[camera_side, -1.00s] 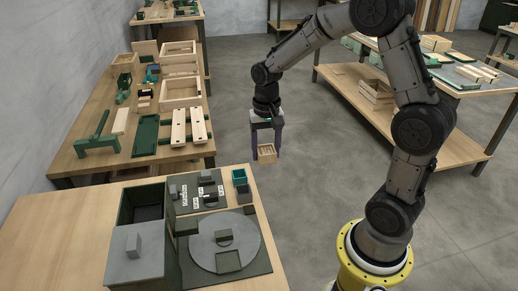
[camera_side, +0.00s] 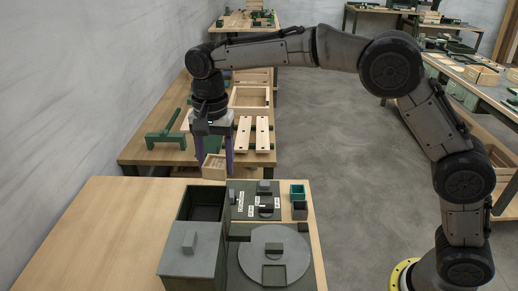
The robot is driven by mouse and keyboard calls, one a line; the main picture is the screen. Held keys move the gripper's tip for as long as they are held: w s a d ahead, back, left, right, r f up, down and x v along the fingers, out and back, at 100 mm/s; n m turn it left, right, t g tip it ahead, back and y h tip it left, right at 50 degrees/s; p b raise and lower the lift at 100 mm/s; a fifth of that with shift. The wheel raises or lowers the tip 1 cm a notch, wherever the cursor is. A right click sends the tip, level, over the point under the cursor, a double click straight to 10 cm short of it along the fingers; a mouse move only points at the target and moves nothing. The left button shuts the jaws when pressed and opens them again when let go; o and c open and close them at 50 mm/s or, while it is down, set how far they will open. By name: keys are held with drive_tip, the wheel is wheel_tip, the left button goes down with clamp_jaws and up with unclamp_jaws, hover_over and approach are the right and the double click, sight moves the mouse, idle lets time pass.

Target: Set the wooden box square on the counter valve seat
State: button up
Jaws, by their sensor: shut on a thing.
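My gripper (camera_side: 214,156) points down with its two purple fingers shut on the small wooden box (camera_side: 214,168). The box is open-topped and looks slightly turned. It hangs in the air near the back edge of the near workbench, behind the dark green bin. On the bench, a dark plate carries a grey round disc (camera_side: 292,246) with a small square frame (camera_side: 274,275) near its front. Behind it is a dark panel (camera_side: 269,187) with white labels too small to read. I cannot tell which part is the counter valve seat.
The dark green bin (camera_side: 184,208) has an open back part and a grey lid with a raised block (camera_side: 190,242). A teal cup (camera_side: 298,191) and a dark cup (camera_side: 300,208) stand right of the panel. The left of the near workbench (camera_side: 100,235) is clear.

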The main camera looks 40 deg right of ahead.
drive_tip(key=n, duration=0.1)
approach(204, 216)
drive_tip(key=shift+w+d+f, duration=0.1)
drive_tip(key=shift+f, duration=3.05)
drive_tip(key=shift+f, duration=0.1)
drive_tip(key=o, duration=1.5)
drive_tip(key=shift+r, duration=3.5)
